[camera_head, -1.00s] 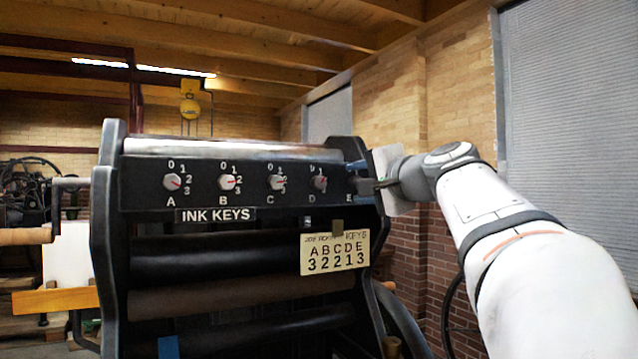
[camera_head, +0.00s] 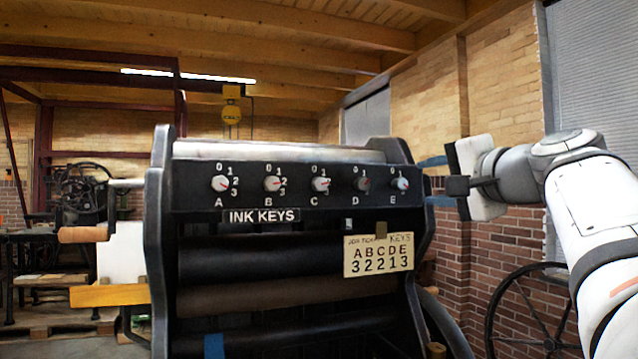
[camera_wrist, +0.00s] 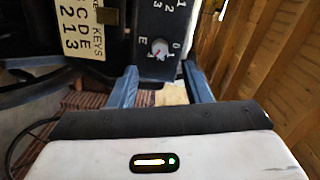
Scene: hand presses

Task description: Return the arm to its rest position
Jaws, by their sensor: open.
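My gripper (camera_head: 437,181) is open and empty at the right of the ink key panel (camera_head: 330,190), apart from the knobs. In the wrist view my gripper's two blue fingers (camera_wrist: 163,90) are spread, with knob E (camera_wrist: 160,48) beyond them. In the head view knob E (camera_head: 400,184) is the nearest of the white knobs to my gripper. The other knobs are A (camera_head: 220,184), B (camera_head: 272,184), C (camera_head: 320,184) and D (camera_head: 361,184). A job card (camera_head: 379,256) reads A B C D E over 3 2 2 1 3.
The black press frame (camera_head: 160,250) stands before me. A brick wall (camera_head: 510,240) and a large spoked wheel (camera_head: 535,315) are at the right. A yellow hoist (camera_head: 231,113) hangs behind the press. Another machine (camera_head: 85,190) stands at the far left.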

